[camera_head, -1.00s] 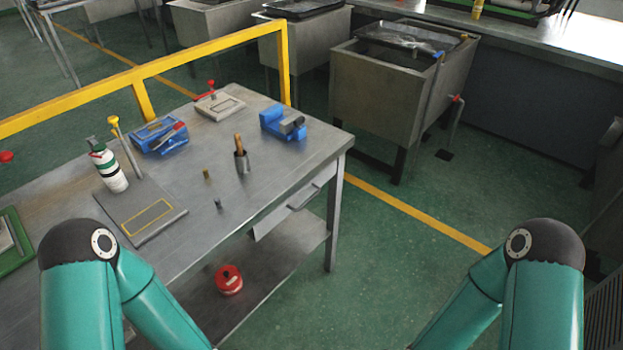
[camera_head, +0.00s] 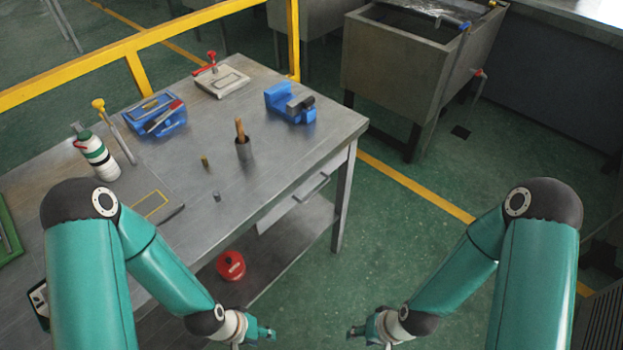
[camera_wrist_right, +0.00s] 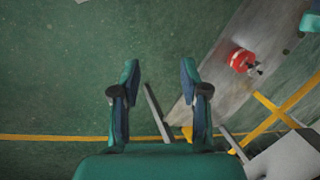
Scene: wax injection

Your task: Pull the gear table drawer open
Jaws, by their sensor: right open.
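The gear table (camera_head: 290,135) is a grey metal workbench on the left in the head view. Its drawer (camera_head: 290,207) is a pale front below the right edge of the top, with a bar handle (camera_head: 311,188); it looks closed. My left gripper (camera_head: 268,333) is low in the head view, below the drawer; its jaws are too small to judge. My right gripper (camera_head: 353,332) is over the floor, right of and below the drawer, apart from the handle. In the right wrist view its two fingers (camera_wrist_right: 160,80) are spread, with nothing between them.
A red can (camera_head: 231,265) stands on the lower shelf and also shows in the right wrist view (camera_wrist_right: 240,60). Blue tools, a bottle and a pencil cup (camera_head: 243,150) stand on the top. A yellow rail (camera_head: 180,40) runs behind.

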